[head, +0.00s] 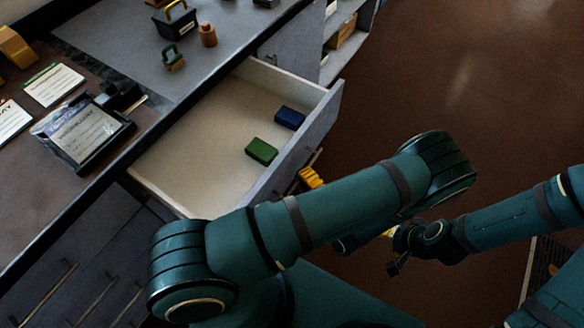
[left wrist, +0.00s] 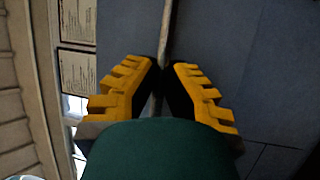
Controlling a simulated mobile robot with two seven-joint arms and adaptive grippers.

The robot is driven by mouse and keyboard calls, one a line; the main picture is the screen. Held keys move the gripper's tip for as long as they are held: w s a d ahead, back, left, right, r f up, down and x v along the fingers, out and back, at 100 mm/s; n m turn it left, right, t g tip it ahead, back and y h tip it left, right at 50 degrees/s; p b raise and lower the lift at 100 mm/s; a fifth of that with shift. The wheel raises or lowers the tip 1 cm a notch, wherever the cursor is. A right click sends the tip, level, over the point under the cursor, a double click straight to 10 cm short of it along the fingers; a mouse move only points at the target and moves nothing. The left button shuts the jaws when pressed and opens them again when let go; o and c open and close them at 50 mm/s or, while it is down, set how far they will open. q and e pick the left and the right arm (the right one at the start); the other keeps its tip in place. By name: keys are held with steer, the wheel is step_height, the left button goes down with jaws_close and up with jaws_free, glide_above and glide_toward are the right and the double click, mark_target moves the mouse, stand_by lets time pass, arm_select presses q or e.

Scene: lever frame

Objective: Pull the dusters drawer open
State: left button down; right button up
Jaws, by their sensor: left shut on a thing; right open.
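A white-lined drawer (head: 190,150) stands well out from the grey cabinet. A green block (head: 261,151) and a blue block (head: 289,118) lie inside it, which look like dusters. My left gripper (head: 311,177) is at the outer side of the drawer front (head: 300,147), partly hidden by my arm. In the left wrist view, its yellow fingers (left wrist: 162,78) are shut on the drawer's thin bar handle (left wrist: 168,35). My right gripper (head: 396,252) is open and empty, low over the floor and away from the drawer; its fingers are partly hidden.
The worktop above holds a framed sign (head: 82,135), a white card (head: 54,84), a black basket (head: 175,20), a green padlock-like item (head: 172,58) and a brown bottle-like item (head: 208,35). An open shelf (head: 340,45) stands behind the drawer. The brown floor (head: 450,80) at right is clear.

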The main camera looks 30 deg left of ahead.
arm_select(q)
steer(key=shift+d+r, duration=0.1)
steer(key=shift+d, duration=0.9)
steer(key=c, duration=1)
jaws_free()
